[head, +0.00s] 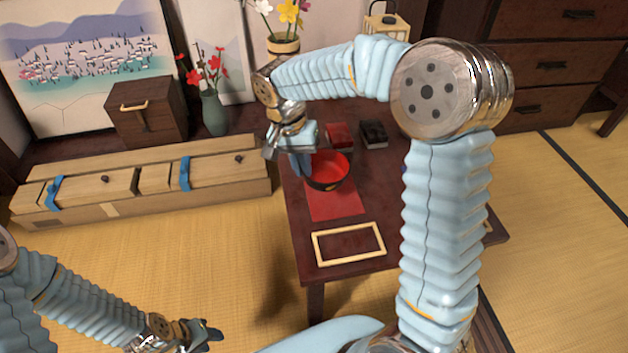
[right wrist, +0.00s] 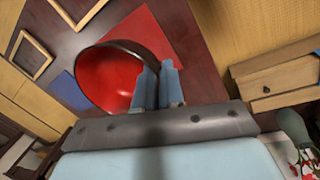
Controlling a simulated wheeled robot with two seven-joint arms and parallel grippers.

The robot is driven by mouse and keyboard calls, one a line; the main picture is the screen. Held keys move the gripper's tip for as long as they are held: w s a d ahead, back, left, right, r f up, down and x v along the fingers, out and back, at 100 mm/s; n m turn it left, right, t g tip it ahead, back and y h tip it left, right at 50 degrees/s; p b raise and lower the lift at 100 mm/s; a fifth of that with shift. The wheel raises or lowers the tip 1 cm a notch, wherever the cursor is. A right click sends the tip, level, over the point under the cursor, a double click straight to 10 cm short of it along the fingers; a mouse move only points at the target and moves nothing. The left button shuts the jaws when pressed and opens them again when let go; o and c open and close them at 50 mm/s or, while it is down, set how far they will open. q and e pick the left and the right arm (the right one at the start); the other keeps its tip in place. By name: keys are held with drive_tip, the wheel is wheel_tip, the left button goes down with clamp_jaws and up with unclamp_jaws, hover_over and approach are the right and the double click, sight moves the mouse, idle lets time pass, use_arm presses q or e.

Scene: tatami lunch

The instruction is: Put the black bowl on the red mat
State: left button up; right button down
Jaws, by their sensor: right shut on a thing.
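The black bowl (head: 328,184), red inside, is over the far part of the red mat (head: 338,207) on the low dark table. My right gripper (head: 303,165) is shut on the bowl's rim at its left side. In the right wrist view the fingers (right wrist: 158,88) pinch the rim of the bowl (right wrist: 107,78), and the red mat (right wrist: 150,32) shows behind it. I cannot tell whether the bowl touches the mat. My left gripper (head: 207,334) is low at the bottom left, away from the table; its opening is unclear.
A light wooden frame (head: 316,247) lies on the table's near end. A red box (head: 340,135) and a dark box (head: 374,134) stand beyond the bowl. A long wooden chest (head: 110,183) stands left of the table. A blue patch (right wrist: 68,91) shows beside the bowl.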

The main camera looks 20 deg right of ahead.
drive_tip(key=shift+d+f, duration=0.95)
drive_tip(key=shift+f, duration=0.25)
drive_tip(key=shift+d+f+b, duration=0.15)
drive_tip(key=shift+d+f, duration=0.05)
drive_tip(key=shift+f, duration=0.75)
drive_tip(key=shift+d+f+b, duration=0.15)
drive_tip(key=shift+f, duration=0.8)
drive_tip(key=shift+f, duration=0.1)
drive_tip(key=c, duration=1.3)
unclamp_jaws()
drive_tip(key=shift+o, duration=0.2)
drive_tip(key=shift+r, duration=0.3)
drive_tip(key=r, duration=0.3)
drive_tip(key=w+a+r+p, duration=0.1)
drive_tip(key=r, duration=0.7)
drive_tip(key=shift+w+a+r+p, duration=0.2)
drive_tip(key=shift+a+r+p, duration=0.05)
drive_tip(key=shift+a+p, duration=0.15)
